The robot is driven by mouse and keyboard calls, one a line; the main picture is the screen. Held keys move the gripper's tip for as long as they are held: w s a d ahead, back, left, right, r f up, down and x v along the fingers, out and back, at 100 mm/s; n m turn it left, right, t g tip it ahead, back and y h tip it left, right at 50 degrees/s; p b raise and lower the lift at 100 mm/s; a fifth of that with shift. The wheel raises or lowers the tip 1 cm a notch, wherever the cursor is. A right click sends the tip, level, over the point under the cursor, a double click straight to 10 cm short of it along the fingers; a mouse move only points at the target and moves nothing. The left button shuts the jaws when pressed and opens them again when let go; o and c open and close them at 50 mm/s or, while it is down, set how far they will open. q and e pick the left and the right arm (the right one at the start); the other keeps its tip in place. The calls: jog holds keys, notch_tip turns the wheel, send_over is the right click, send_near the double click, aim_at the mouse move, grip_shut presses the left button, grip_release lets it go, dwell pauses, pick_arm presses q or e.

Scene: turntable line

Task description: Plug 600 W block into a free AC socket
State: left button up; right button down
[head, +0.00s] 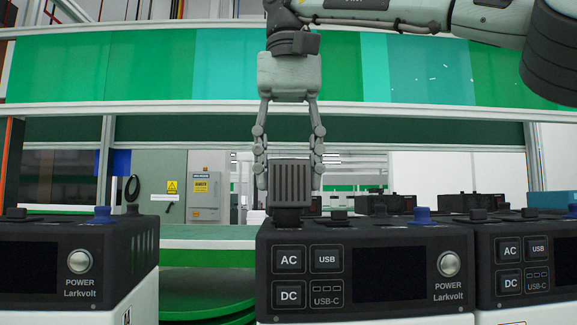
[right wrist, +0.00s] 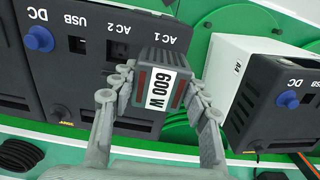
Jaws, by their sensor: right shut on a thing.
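My right gripper (head: 290,180) points down and is shut on the dark ribbed 600 W block (head: 292,184). In the right wrist view the gripper (right wrist: 160,95) grips the block (right wrist: 160,88) by its sides, its "600 W" label showing. The block is upright over the left end of the top of the middle Larkvolt power station (head: 365,270). In the right wrist view the AC 2 socket (right wrist: 117,53) of that station (right wrist: 60,85) looks empty. The block hides the AC 1 socket, so I cannot tell whether it is seated. My left gripper is not in view.
Similar stations stand at the left (head: 70,265) and right (head: 525,265). Blue DC caps (head: 421,215) stick up from station tops. A green turntable (head: 205,290) shows between the left and middle stations. A green-panelled rail (head: 150,65) crosses behind.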

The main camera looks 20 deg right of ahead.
jog(key=shift+f+b, duration=0.35)
jog(key=shift+f, duration=0.4)
jog(key=c, duration=0.7)
grip_release()
